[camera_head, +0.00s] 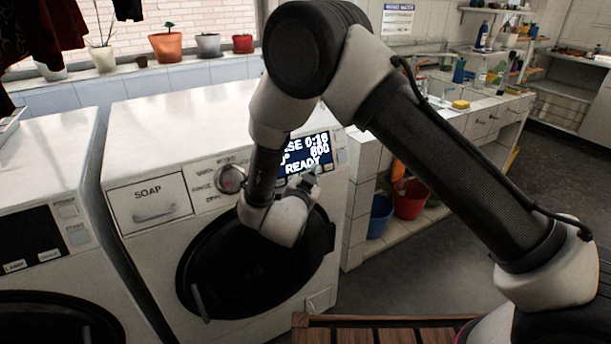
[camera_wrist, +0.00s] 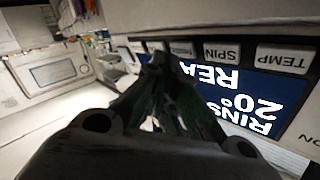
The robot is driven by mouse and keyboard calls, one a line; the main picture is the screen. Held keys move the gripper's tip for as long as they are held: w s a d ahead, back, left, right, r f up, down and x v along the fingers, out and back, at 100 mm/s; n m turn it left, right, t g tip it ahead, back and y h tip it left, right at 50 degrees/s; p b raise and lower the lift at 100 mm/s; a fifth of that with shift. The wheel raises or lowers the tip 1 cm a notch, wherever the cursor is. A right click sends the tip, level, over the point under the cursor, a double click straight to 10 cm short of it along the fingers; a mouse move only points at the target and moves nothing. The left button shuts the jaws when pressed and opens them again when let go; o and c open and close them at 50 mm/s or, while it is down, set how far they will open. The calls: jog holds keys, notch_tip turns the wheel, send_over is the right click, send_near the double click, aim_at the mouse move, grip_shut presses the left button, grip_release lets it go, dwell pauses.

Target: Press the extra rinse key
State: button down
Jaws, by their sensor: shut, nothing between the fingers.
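The washing machine's display (camera_head: 305,152) reads RINSE, 0:16, 800 and READY; my arm partly covers it. In the wrist view the display (camera_wrist: 240,95) appears upside down, with a row of light keys along its edge. The TEMP key (camera_wrist: 285,57) and SPIN key (camera_wrist: 222,52) are readable. A further key (camera_wrist: 182,47) has lettering too small to read surely, and I cannot tell which key is extra rinse. My gripper (camera_wrist: 158,62) is shut and empty, its tips close to the keys past SPIN. I cannot tell whether they touch.
A round knob (camera_head: 231,179) and the SOAP drawer (camera_head: 150,203) are left of the display. The dark round door (camera_head: 235,270) is below. Another machine (camera_head: 45,230) stands at the left. Tiled shelving with a red bucket (camera_head: 410,200) is at the right.

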jog(key=shift+w, duration=0.1)
dwell(0.6)
jog(key=shift+w+a+f, duration=0.1)
jog(key=shift+w+a, duration=0.1)
jog(key=shift+w, duration=0.15)
dwell(0.4)
jog(key=shift+s+d, duration=0.2)
jog(key=shift+s, duration=0.3)
jog(key=s+d+r, duration=0.2)
jog(key=s+d, duration=0.1)
jog(key=s, duration=0.1)
jog(key=shift+s, duration=0.4)
jog(key=shift+r, duration=0.1)
